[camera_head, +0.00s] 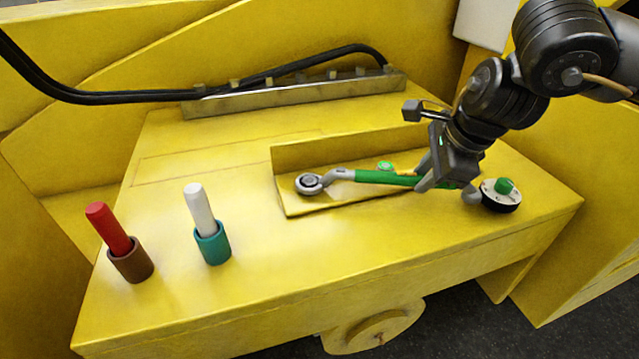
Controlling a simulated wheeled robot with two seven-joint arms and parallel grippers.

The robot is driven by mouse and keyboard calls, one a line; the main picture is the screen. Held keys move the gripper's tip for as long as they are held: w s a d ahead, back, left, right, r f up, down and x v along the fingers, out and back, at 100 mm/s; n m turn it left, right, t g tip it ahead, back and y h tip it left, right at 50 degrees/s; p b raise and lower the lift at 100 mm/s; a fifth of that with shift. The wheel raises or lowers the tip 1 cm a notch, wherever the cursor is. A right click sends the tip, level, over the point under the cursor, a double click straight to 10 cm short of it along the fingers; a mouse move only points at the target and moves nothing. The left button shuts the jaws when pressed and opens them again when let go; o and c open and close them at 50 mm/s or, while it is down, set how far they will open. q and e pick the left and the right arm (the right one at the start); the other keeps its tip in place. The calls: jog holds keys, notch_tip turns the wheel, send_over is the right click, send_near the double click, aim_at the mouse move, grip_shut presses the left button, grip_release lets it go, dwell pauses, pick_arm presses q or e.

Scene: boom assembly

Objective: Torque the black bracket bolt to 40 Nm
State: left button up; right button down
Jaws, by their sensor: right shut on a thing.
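A torque wrench (378,178) with a green handle and a round silver ratchet head lies along a shallow yellow recess, its head at the left. My right gripper (446,187) is shut on the right part of the green handle, low over the yellow top. I cannot tell whether the wrench touches the recess floor. A metal rail (295,95) with several small brass-coloured bolts runs along the back, with black hoses on it. I cannot tell a black bracket bolt apart for certain. My left gripper is not in view.
A round black-and-white dial (499,199) with a green knob stands just right of my right gripper. A red marker (107,227) in a brown cup and a white marker (199,209) in a teal cup stand at the left. The yellow top's front is clear.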

jog(key=shift+s+r, duration=0.1)
jog(key=shift+s+a+m+h, duration=0.15)
jog(key=shift+s+m, duration=0.25)
jog(key=shift+s, duration=0.25)
jog(key=shift+s+a+m+h, duration=0.15)
jog(key=shift+s+m, duration=0.25)
jog(key=shift+s, duration=0.25)
jog(key=shift+d, duration=0.1)
jog(key=shift+s+a+m+t+h+b, duration=0.15)
jog(key=shift+s+a+m+b, duration=0.2)
jog(key=shift+s, duration=0.35)
jog(key=shift+s+a+m+t+h+b, duration=0.1)
jog(key=shift+s+m+t+h, duration=0.05)
jog(key=shift+s+m, duration=0.4)
jog(key=shift+s, duration=0.1)
jog(key=shift+s, duration=0.1)
jog(key=shift+s+a+m+h+b, duration=0.15)
jog(key=shift+s+a+m+b, duration=0.2)
jog(key=shift+s, duration=0.25)
jog(key=shift+s+a+m+h+b, duration=0.2)
jog(key=shift+s+m+b, duration=0.15)
jog(key=shift+s, duration=0.25)
